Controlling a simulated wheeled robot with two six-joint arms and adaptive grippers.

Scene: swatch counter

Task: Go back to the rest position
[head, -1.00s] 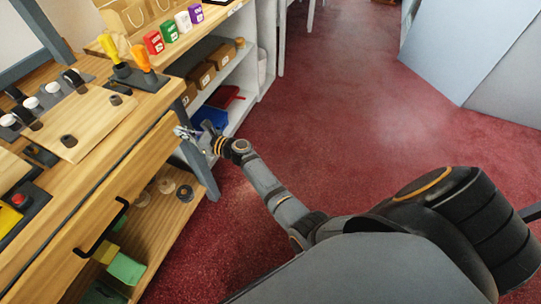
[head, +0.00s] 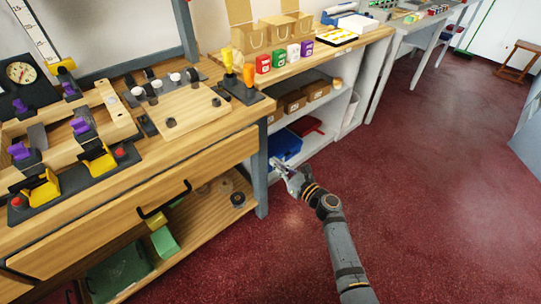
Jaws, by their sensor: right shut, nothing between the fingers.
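My right gripper (head: 278,166) shows in the head view at the end of my grey arm, which comes up from the bottom right. It is shut and empty. It is in front of the shelf unit, just right of the workbench leg (head: 261,188), with a blue bin (head: 284,145) behind its fingertips. I cannot tell whether it touches anything. My left gripper is not in the view.
The wooden workbench (head: 222,146) with a drawer handle (head: 165,205) fills the left. It carries clamps, a wooden board (head: 187,112) and colored boxes stand on the shelf unit (head: 344,100) beyond. Red floor (head: 430,190) is clear to the right.

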